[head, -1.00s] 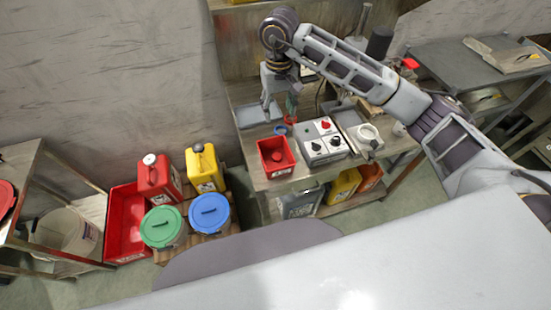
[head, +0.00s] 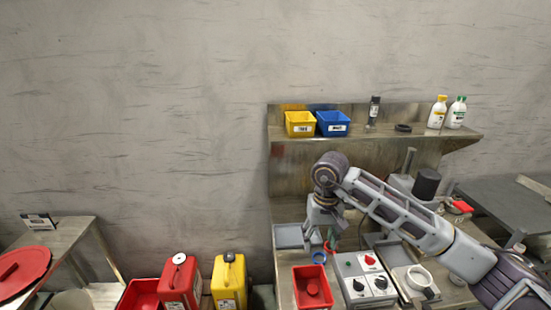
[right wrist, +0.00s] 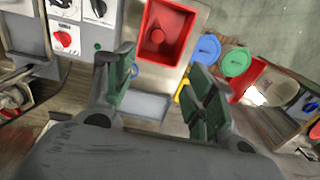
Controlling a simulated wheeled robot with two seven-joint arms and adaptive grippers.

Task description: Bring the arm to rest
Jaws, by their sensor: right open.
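My right arm reaches in from the right in the head view, over the steel workbench. Its gripper (head: 328,238) hangs above the bench, between the grey tray and the control box. In the right wrist view the two green-padded fingers (right wrist: 160,88) stand wide apart with nothing between them that they hold. The red bin (head: 312,290) is on the bench in front of the gripper; it also shows in the right wrist view (right wrist: 180,50), beyond the fingers. My left gripper is not in view.
The grey tray (head: 289,237) and control box (head: 364,280) flank the gripper. The shelf behind bears a yellow bin (head: 300,124), a blue bin (head: 333,124) and bottles. Red (head: 180,283) and yellow (head: 229,283) canisters stand at lower left. The wall area above is clear.

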